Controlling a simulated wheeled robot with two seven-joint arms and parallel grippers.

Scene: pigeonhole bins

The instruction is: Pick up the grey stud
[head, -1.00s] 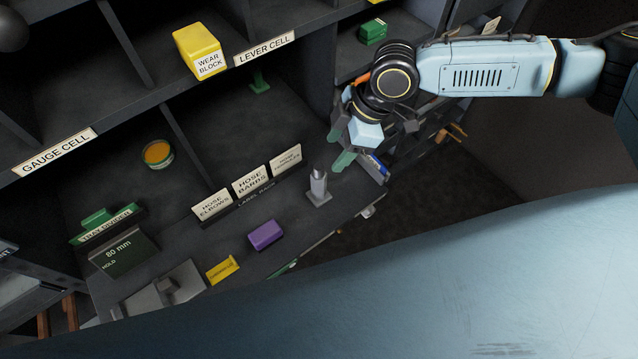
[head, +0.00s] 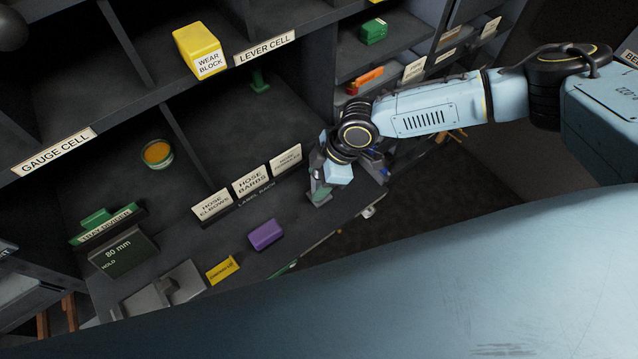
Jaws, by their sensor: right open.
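The grey stud (head: 325,201) stands upright on the shelf's front ledge, right of the label rack; my right gripper hides most of it, and only a bit near its base shows. My right gripper (head: 319,190) is down at the stud, its green-tipped fingers pointing down and overlapping it in the head view. It is open; whether the fingers touch the stud cannot be told. My left gripper is not in view.
The label rack (head: 249,184) with hose cards stands close left of the stud. A purple block (head: 265,235) and a yellow tag block (head: 222,270) lie further left on the ledge. The yellow wear block (head: 199,50) sits above. The ledge's edge is close on the right.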

